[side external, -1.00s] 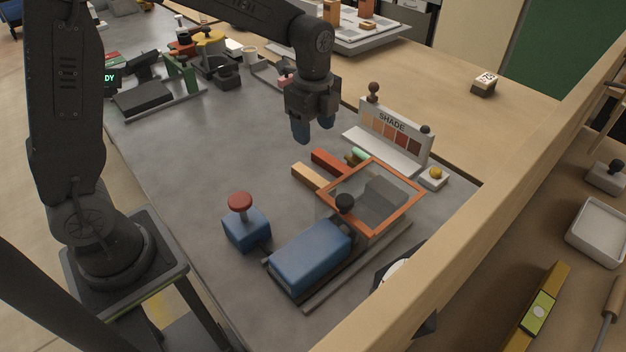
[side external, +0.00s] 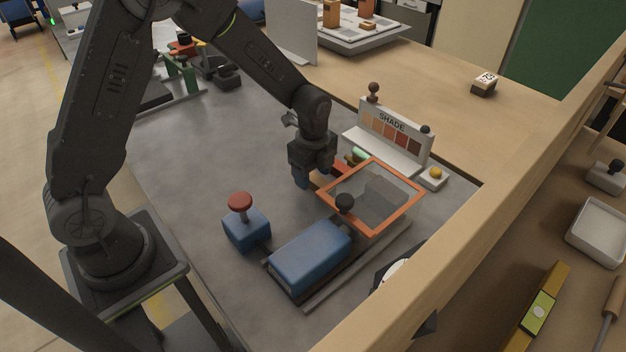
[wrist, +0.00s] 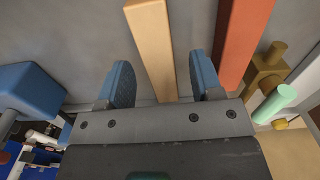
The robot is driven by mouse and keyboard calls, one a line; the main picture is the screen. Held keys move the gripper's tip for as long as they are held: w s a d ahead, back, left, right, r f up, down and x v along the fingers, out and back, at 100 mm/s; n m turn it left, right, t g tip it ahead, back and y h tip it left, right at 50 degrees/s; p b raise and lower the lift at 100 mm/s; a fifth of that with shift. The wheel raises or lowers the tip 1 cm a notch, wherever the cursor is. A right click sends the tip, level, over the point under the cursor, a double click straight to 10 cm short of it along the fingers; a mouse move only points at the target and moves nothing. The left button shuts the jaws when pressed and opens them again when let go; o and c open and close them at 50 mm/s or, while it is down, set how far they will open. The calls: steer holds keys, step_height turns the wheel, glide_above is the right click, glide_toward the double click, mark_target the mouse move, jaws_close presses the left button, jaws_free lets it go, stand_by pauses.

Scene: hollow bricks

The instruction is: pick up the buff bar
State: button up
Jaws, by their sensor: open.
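My gripper (wrist: 160,66) is open, with one blue finger on each side of the bar's line. The fingers are apart from the bar, and nothing is held. In the side external view my gripper (side external: 312,177) is low over the bars beside the orange-framed box and hides most or all of the buff bar.
A red bar (wrist: 240,42) lies to the right of the buff bar, close to the right finger. The orange-framed clear box (side external: 405,211), blue block (side external: 310,262) and red-knobbed blue block (side external: 246,230) stand nearby. A SHADE board (side external: 392,128) stands behind.

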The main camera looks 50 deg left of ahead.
steer(key=shift+f, duration=0.7)
steer(key=shift+c, duration=0.3)
steer(key=c, duration=1)
steer(key=shift+r, duration=0.1)
